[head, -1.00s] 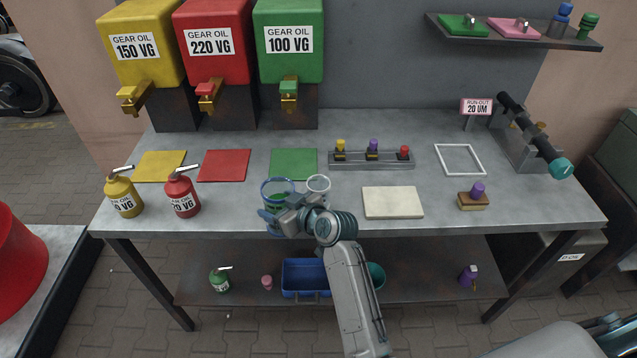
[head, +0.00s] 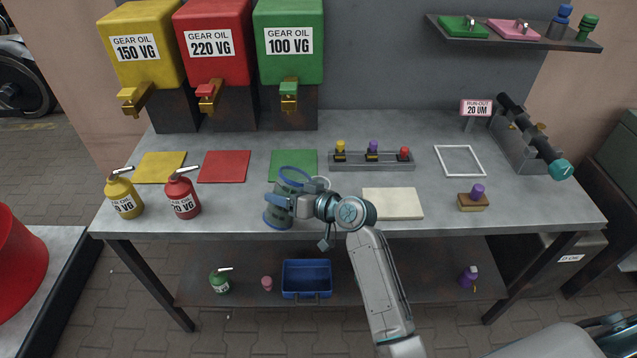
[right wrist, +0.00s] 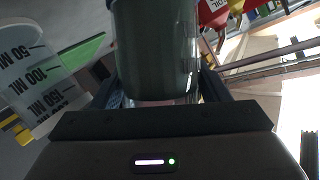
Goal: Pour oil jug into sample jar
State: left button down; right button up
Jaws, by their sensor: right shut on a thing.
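My right gripper (head: 283,203) is shut on the oil jug (head: 293,174), a clear vessel with a blue rim and dark greenish contents. The jug's top leans a little to the right in the head view. Its body fills the upper middle of the right wrist view (right wrist: 155,50). The sample jar (head: 321,182) is a clear, open-topped cup just right of the jug, mostly hidden behind the gripper. In the right wrist view the jar (right wrist: 35,75) shows millilitre marks at the left, apart from the jug. No oil stream is visible. My left gripper is not in view.
A green mat (head: 288,160) lies behind the jug, and a cream pad (head: 395,203) lies right of it. Red (head: 182,197) and yellow (head: 123,198) oil cans stand at the left. A rack of coloured-top pieces (head: 370,161) is behind. The bench's front edge is close.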

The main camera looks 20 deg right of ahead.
aim_at(291, 183)
jog(key=r, duration=0.1)
jog(key=r+m+p, duration=0.1)
jog(key=d+r+y+p, duration=0.1)
jog(key=shift+w+r, duration=0.15)
jog(key=shift+w, duration=0.1)
jog(key=shift+m, duration=0.3)
jog(key=shift+d+f+m+y+b, duration=0.1)
jog(key=shift+f+m+y+b, duration=0.2)
jog(key=shift+m+b, duration=0.15)
dwell(0.9)
jog(key=shift+f+m+y, duration=0.25)
jog(key=shift+m+y, duration=0.05)
jog(key=shift+m, duration=0.45)
dwell(1.0)
jog(key=shift+r+m+t+y+p, duration=0.45)
jog(key=shift+r+m, duration=0.2)
jog(key=shift+m, duration=0.25)
dwell(3.1)
